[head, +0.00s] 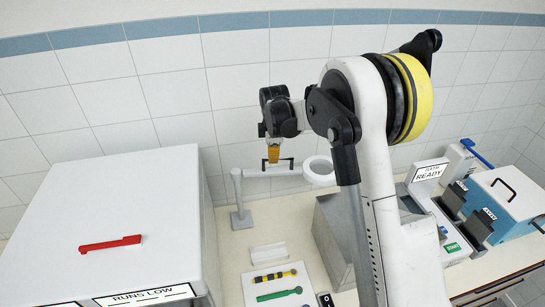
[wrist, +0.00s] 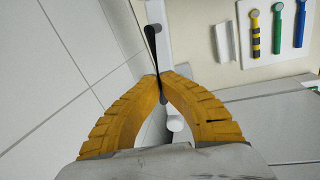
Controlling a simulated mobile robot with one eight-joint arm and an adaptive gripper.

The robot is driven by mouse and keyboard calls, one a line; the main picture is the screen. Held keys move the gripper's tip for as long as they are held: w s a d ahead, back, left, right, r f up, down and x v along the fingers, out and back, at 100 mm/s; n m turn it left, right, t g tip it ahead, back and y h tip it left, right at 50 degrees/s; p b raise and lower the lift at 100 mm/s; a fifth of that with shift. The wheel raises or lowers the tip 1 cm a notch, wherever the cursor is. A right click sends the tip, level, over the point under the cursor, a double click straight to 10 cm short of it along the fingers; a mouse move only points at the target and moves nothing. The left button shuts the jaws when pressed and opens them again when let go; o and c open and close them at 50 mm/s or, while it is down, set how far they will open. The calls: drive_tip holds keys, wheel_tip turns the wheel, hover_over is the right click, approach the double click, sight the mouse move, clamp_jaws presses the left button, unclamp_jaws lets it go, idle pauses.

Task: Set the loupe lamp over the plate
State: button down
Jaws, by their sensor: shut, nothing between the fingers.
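The loupe lamp (head: 319,172) is white, with a ring head at the right end of a level arm on an upright post (head: 238,195) at the back of the counter. A black handle shows on its arm; in the wrist view a thin black bar (wrist: 151,42) passes at my fingertips. My gripper (head: 273,158) has yellow fingers and is at the lamp's arm, between post and ring. In the wrist view my gripper (wrist: 159,76) has its tips together, with nothing held. I cannot pick out the plate with certainty; my arm hides part of the counter.
A white board (head: 255,298) with striped, green and blue tools lies in front, near a small white holder (head: 268,256). A big white box (head: 120,210) with a red handle (head: 110,243) stands left. A grey box (head: 330,240) and a blue case (head: 508,205) are right.

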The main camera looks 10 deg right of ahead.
drive_tip(key=s+a+m+h+b, duration=0.1)
drive_tip(key=s+a+m+b, duration=0.3)
drive_tip(key=s+m, duration=0.4)
drive_tip(key=shift+a+f+g, duration=0.25)
drive_tip(key=shift+a+g, duration=0.15)
drive_tip(key=c, duration=1.9)
unclamp_jaws()
drive_tip(key=shift+s+r, duration=0.1)
drive_tip(key=shift+s, duration=0.05)
drive_tip(key=o, duration=0.4)
drive_tip(key=shift+o, duration=0.2)
drive_tip(key=shift+w+d, duration=0.1)
drive_tip(key=shift+w, duration=0.1)
wheel_tip(320, 180, up, 12)
drive_tip(key=s+a, duration=0.1)
drive_tip(key=shift+s+a, duration=0.3)
drive_tip(key=shift+a, duration=0.1)
drive_tip(key=shift+c, duration=0.5)
